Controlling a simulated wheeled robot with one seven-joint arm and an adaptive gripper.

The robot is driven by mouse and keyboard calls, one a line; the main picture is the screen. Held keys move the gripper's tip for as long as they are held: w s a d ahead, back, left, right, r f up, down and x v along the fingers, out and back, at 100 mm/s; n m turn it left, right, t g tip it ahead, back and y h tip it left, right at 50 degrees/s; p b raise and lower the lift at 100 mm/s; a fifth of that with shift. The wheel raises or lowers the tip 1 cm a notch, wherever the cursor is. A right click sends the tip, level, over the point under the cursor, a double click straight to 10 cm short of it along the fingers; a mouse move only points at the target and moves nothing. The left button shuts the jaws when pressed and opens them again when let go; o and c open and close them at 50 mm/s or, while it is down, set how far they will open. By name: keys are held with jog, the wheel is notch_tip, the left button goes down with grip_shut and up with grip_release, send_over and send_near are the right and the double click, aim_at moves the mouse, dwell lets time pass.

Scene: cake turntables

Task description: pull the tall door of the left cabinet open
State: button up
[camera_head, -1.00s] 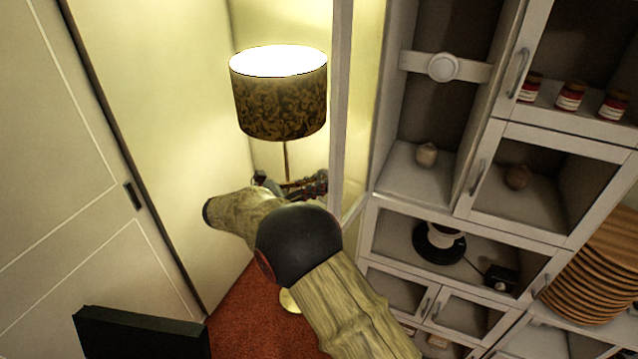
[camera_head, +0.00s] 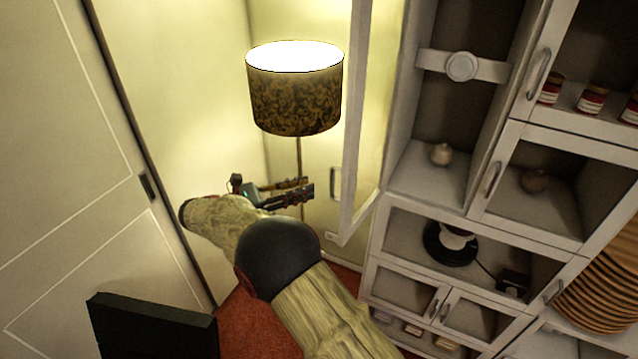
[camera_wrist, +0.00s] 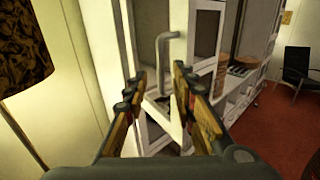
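The tall glass door (camera_head: 358,110) of the left cabinet (camera_head: 402,150) stands swung well out from the cabinet front, seen nearly edge-on in the head view. Its bar handle (camera_head: 334,183) is on the door's left side there. In the wrist view the handle (camera_wrist: 160,62) shows just beyond the fingertips, roughly in line with the gap between them. My gripper (camera_head: 307,187) is open and empty, left of the handle and apart from it. Its two fingers stand apart in the wrist view (camera_wrist: 160,84).
A lit floor lamp (camera_head: 296,95) stands close behind my gripper; its shade also shows in the wrist view (camera_wrist: 22,50). A pale wall is at left. The cabinet shelves hold small pots and jars. Red carpet (camera_wrist: 275,125) is open floor at right in the wrist view.

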jog(key=shift+v, duration=1.5)
